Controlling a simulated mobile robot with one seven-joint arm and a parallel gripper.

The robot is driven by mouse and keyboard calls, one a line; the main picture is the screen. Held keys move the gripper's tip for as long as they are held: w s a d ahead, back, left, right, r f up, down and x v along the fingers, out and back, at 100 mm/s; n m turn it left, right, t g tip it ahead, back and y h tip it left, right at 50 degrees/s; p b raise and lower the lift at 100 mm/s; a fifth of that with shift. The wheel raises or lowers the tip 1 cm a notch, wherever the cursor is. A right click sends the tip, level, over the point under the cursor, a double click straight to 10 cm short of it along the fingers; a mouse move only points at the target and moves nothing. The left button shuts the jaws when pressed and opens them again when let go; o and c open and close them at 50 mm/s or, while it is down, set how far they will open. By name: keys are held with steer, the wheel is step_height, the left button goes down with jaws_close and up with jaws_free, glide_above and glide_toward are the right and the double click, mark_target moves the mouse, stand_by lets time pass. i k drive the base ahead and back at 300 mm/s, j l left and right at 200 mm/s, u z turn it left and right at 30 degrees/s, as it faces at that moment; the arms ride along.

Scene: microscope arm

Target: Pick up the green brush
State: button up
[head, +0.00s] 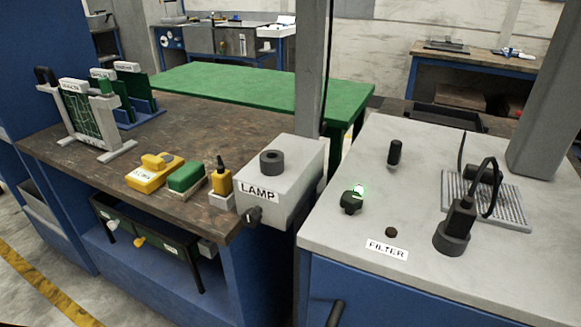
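The green brush (185,176) appears to be the green block with a pale, bristle-like lower part. It lies on the brown worktop (225,128) near its front edge, between a yellow device (150,176) and a small yellow bottle-like item (221,182) in a white holder. Nothing is seen holding it. My gripper is not in view, so its state and distance from the brush do not show.
A grey box labelled LAMP (285,180) stands right of the brush. A green circuit board (80,115) stands in a rack at the left. The grey cabinet top (340,235) holds a black corded tool (460,215). Bare worktop lies behind the brush.

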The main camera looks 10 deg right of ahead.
mark_target(183, 183)
steer(key=i+u, duration=0.35)
steer(key=i, duration=0.5)
